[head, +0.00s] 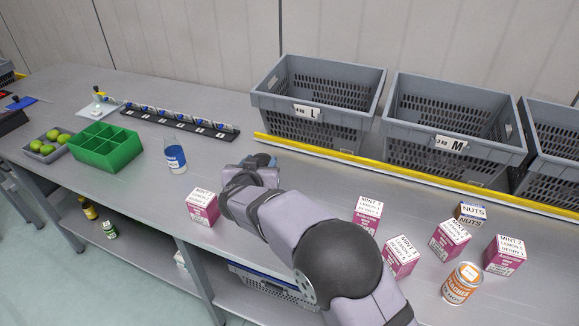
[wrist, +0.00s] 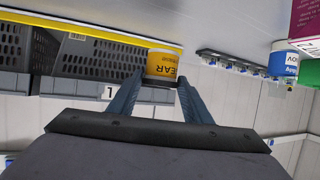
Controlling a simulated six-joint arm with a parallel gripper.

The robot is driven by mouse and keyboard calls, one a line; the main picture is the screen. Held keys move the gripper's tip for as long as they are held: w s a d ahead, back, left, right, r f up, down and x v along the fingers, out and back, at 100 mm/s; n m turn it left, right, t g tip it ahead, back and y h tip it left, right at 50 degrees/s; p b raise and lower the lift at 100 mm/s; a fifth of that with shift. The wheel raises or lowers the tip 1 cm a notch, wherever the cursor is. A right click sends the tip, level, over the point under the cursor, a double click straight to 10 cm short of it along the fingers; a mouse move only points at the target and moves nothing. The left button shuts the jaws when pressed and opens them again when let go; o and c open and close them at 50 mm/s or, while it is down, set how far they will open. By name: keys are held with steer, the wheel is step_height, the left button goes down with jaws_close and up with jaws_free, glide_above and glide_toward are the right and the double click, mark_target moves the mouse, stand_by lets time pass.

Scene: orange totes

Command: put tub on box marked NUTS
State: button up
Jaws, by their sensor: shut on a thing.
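My gripper is shut on a yellow tub (wrist: 163,66) with dark lettering ending in "EAR". In the wrist view my gripper's blue fingers (wrist: 161,80) press on both sides of it. In the head view my gripper (head: 267,160) is by the yellow rail in front of the tote marked L, and my arm hides the tub. The box marked NUTS (head: 470,214), white and dark blue, stands at the right of the bench, beyond the pink boxes. My gripper is far to the left of it.
Pink mint boxes (head: 367,213) and an orange-labelled can (head: 462,282) stand near the NUTS box. Grey totes (head: 452,142) line the back behind a yellow rail (head: 400,178). A bottle (head: 174,157), another pink box (head: 203,207) and a green divided tray (head: 104,147) are at left.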

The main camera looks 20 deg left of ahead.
steer(key=shift+w, duration=0.1)
steer(key=w+d+r, duration=0.4)
steer(key=w+d, duration=0.5)
steer(key=d, duration=0.1)
steer(key=m+h+p, duration=0.2)
steer(key=h+p, duration=0.1)
steer(key=p, duration=0.4)
glide_above(474, 213)
steer(key=shift+t, duration=0.4)
steer(key=shift+f, duration=4.55)
